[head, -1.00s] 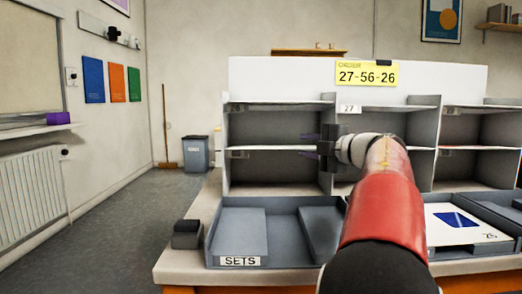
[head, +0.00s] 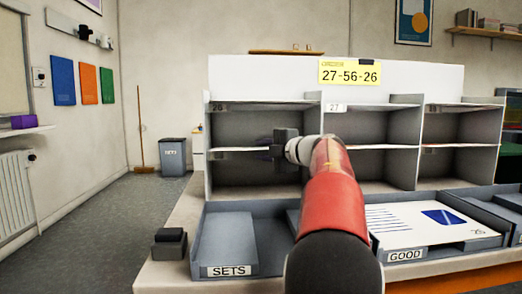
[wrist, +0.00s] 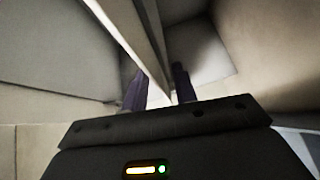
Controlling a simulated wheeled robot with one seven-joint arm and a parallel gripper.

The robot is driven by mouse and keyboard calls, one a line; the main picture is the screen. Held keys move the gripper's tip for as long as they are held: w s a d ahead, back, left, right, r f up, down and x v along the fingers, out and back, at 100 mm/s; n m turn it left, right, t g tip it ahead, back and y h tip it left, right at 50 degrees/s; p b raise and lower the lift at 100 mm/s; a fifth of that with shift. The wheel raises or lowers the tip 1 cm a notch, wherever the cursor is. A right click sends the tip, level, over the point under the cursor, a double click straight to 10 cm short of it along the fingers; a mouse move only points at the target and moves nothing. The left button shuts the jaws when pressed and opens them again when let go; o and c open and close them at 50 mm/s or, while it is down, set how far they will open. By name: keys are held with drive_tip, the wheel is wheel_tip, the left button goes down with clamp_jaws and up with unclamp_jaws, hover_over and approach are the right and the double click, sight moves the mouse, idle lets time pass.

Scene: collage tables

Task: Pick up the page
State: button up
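A grey shelf unit (head: 213,175) with several compartments stands on the table, under a yellow card (head: 345,72) reading 27-56-26. A thin white sheet or shelf edge (head: 232,149) runs along the middle level of the left column. My gripper (head: 270,147) is at that edge, near its right end. In the wrist view, my two dark purple fingers (wrist: 158,88) are apart, with a pale, thin edge (wrist: 150,45) running between them. I cannot tell whether that edge is page or shelf, or whether the fingers touch it. Another white page (head: 405,222), with a blue shape and 25, lies in the GOOD tray.
A SETS tray (head: 230,270) stands at the front left and the GOOD tray (head: 405,256) at the front right. A small dark block (head: 170,243) sits on the table's left corner. A grey bin (head: 173,158) stands on the floor behind. The floor at left is clear.

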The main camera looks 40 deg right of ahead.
clamp_jaws()
idle(0.3)
